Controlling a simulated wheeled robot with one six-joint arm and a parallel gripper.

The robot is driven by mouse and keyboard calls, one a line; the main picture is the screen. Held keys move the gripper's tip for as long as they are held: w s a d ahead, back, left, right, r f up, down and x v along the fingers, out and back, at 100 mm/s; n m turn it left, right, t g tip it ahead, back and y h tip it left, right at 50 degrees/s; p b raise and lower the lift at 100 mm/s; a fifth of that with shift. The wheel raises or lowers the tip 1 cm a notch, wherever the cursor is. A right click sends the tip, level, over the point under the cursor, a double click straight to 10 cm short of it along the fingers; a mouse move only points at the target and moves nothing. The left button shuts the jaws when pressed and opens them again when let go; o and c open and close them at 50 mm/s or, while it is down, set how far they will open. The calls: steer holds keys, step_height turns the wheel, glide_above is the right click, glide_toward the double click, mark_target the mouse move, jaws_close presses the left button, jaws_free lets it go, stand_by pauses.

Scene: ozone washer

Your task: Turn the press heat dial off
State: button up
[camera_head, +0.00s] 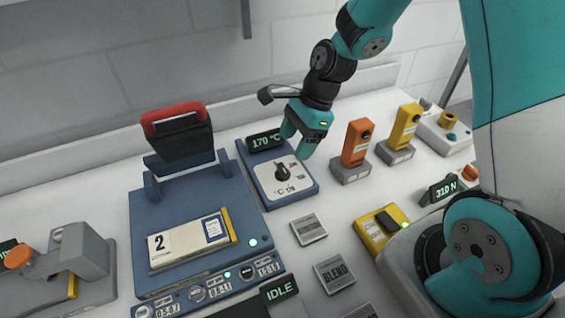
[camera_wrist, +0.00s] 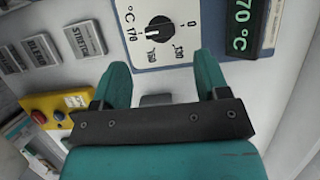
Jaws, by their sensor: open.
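The heat dial is a black round knob (camera_head: 283,173) on a white plate marked in °C, set on a blue box (camera_head: 262,182) to the right of the press. In the wrist view the knob (camera_wrist: 158,29) has its white mark pointed left, toward the 170 label. The green display (camera_head: 265,141) behind it reads 170 °C. My gripper (camera_head: 299,139) is teal, open and empty, above the back right part of the dial box. In the wrist view its fingers (camera_wrist: 165,68) are spread apart, short of the knob and not touching it.
The blue press (camera_head: 142,232) with a red handle (camera_head: 173,115) stands left of the dial, its top raised. An orange device (camera_head: 357,142) and a yellow device (camera_head: 405,127) stand to the right. Grey label blocks (camera_head: 308,229) lie in front. A yellow button box (camera_head: 381,228) is front right.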

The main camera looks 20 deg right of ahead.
mark_target(282, 168)
steer(key=x, duration=0.7)
steer(key=shift+a+f, duration=0.1)
steer(key=shift+a, duration=0.05)
steer(key=shift+p, duration=0.3)
steer(key=c, duration=0.9)
